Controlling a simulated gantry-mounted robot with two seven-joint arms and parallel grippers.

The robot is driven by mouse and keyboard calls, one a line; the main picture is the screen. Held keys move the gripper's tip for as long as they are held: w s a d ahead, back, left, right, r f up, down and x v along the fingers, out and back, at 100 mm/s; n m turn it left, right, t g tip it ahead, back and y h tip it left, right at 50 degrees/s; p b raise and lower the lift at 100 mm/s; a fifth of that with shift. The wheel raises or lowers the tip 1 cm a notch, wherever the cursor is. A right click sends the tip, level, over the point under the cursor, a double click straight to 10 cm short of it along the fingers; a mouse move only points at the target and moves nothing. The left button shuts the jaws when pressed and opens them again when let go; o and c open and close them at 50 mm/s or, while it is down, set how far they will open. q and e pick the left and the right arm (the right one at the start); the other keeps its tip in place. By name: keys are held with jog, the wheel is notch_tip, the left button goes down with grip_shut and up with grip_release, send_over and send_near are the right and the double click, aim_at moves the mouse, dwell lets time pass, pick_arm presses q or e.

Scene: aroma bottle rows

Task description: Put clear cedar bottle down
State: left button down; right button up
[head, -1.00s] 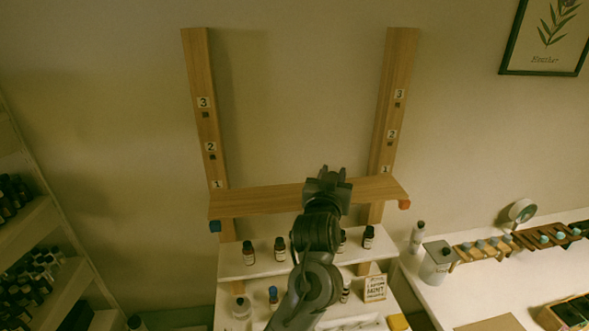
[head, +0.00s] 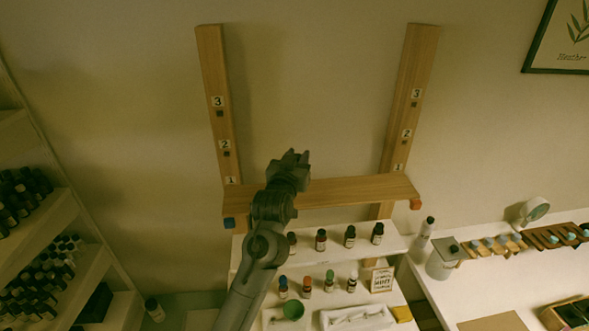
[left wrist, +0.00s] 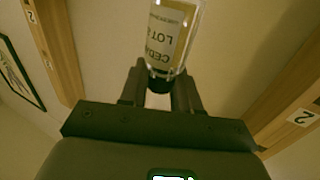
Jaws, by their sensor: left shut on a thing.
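My left gripper (head: 295,155) is above the wooden shelf board (head: 350,190), left of its middle in the head view. In the left wrist view the gripper (left wrist: 160,82) is shut on the dark cap of the cedar bottle (left wrist: 172,35). The bottle is clear glass with a pale label reading "CEDAR LOT" and appears upside down in that picture. The bottle cannot be made out in the head view; my gripper and wrist hide that spot. No other bottle is visible on the board. My right gripper is not in view.
Two upright rails (head: 218,110) with numbered marks carry the board. A dark-bottle rack (head: 40,230) is at left, a white counter (head: 450,300) at right.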

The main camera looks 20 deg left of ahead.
pick_arm(q)
jog(key=shift+w+a+f, duration=0.15)
jog(key=shift+a+f, duration=0.15)
jog(key=shift+a, duration=0.1)
jog(key=shift+f, duration=0.25)
notch_tip(320, 180, down, 3)
jog(key=shift+p, duration=0.65)
jog(key=shift+f, duration=0.25)
jog(key=c, duration=0.8)
grip_release()
jog(key=shift+f, duration=0.15)
